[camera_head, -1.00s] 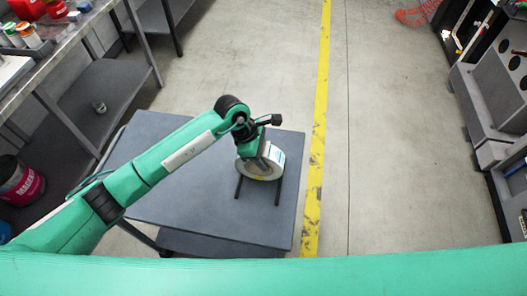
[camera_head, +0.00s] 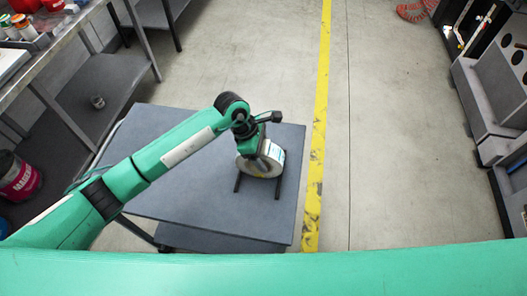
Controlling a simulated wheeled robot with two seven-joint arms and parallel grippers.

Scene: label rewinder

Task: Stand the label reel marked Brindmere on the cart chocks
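A pale label reel (camera_head: 264,165) with a white and blue side is at the chocks (camera_head: 278,188) on the grey cart (camera_head: 185,190). It looks roughly upright, between the two dark chock bars; its marking is too small to read. My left gripper (camera_head: 257,152) comes down at the reel's upper edge from behind its wrist. Its fingertips are too small and covered to show whether they grip the reel or are apart. My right gripper is out of view.
A bench with jars (camera_head: 22,28) and a lower shelf stands at the left, with a red-pink bucket (camera_head: 18,178) below. A grey machine (camera_head: 490,110) stands at the right. Clear floor with a yellow line (camera_head: 318,120) lies between.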

